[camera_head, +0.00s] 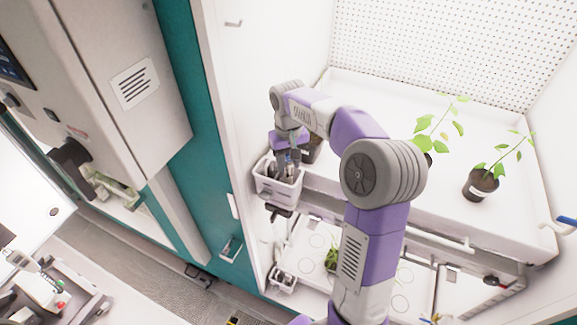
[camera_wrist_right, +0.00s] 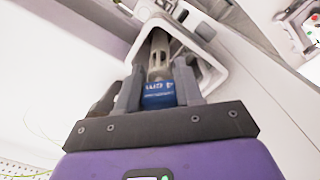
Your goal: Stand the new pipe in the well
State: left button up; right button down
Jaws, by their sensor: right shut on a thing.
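My right gripper (camera_head: 289,160) is shut on a grey slotted pipe with a blue printed band, seen between its fingers in the right wrist view (camera_wrist_right: 159,62). The gripper (camera_wrist_right: 158,88) has one dark finger on each side of the band. The pipe's far end points into a white square-rimmed container (camera_wrist_right: 212,62); its tip is lost in shadow, so I cannot tell if it touches the bottom. In the head view this looks like the white container (camera_head: 280,192) at the bench's left front corner. I cannot tell if it is the well. My left gripper is not in view.
Two potted plants (camera_head: 481,187) stand on the white bench at the right. A dark pot (camera_head: 313,150) is just beside the gripper. A smaller white holder (camera_head: 282,280) is lower down. A teal cabinet frame (camera_head: 190,150) rises at the left.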

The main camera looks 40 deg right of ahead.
notch_tip(320, 180, down, 2)
jog(key=shift+w+f, duration=0.1)
jog(key=c, duration=0.7)
grip_release()
jog(key=shift+c, duration=0.2)
jog(key=shift+r, duration=0.2)
notch_tip(320, 180, up, 12)
jog(key=shift+f+p, duration=0.1)
jog(key=shift+p, duration=0.4)
